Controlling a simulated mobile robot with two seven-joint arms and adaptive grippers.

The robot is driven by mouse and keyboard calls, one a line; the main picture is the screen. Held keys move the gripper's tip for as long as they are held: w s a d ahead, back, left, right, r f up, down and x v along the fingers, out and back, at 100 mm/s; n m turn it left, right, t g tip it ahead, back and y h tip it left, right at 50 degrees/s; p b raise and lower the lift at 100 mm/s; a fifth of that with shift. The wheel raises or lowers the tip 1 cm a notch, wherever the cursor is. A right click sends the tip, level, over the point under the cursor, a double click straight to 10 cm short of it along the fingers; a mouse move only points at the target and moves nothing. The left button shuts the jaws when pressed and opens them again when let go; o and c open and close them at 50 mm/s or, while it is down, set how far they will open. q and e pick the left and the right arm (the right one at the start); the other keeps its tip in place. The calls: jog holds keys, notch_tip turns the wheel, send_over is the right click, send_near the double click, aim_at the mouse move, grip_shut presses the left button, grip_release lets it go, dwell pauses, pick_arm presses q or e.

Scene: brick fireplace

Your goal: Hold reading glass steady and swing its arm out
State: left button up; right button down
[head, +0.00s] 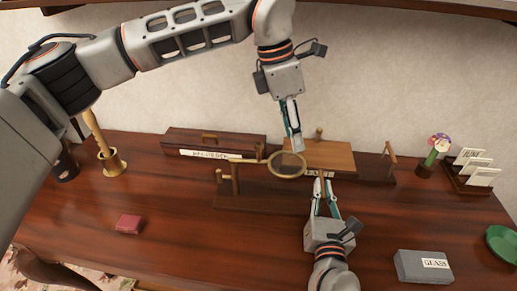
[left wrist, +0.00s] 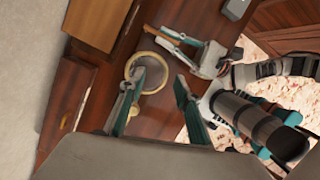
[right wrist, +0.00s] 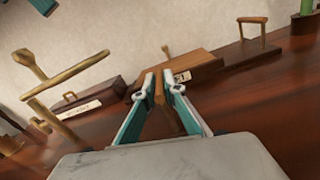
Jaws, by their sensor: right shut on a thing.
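The reading glass has a round brass-rimmed lens (head: 287,164) on a brass arm, carried by a brass post (head: 235,178) on a dark wooden base (head: 250,203). In the right wrist view the brass arm (right wrist: 75,75) is at left, above the post. My left gripper (head: 294,146) points down just above the lens; in the left wrist view its fingers (left wrist: 160,80) are spread, one overlapping the brass ring (left wrist: 148,72), contact unclear. My right gripper (head: 323,181) is shut on a thin brown wooden upright (right wrist: 158,90), apparently at the base's right end.
A long labelled wooden box (head: 215,140) and a lighter-topped box (head: 320,155) stand behind. A brass candlestick (head: 110,160) and small red box (head: 129,224) are left. A grey GLASS box (head: 423,266), green dish (head: 502,243) and card holder (head: 470,178) are right.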

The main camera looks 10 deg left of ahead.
aim_at(259, 144)
pick_arm(q)
jog(key=a+r+n+y, duration=0.1)
jog(key=a, duration=0.1)
jog(key=a+r+n+y, duration=0.1)
jog(key=a+r, duration=0.1)
jog(key=a, duration=0.1)
jog(key=w+a+r+n+y, duration=0.1)
jog(key=a+r, duration=0.1)
jog(key=shift+a+n, duration=0.4)
notch_tip(259, 144, down, 12)
jog(key=shift+r, duration=0.15)
jog(key=shift+c, duration=0.5)
grip_shut()
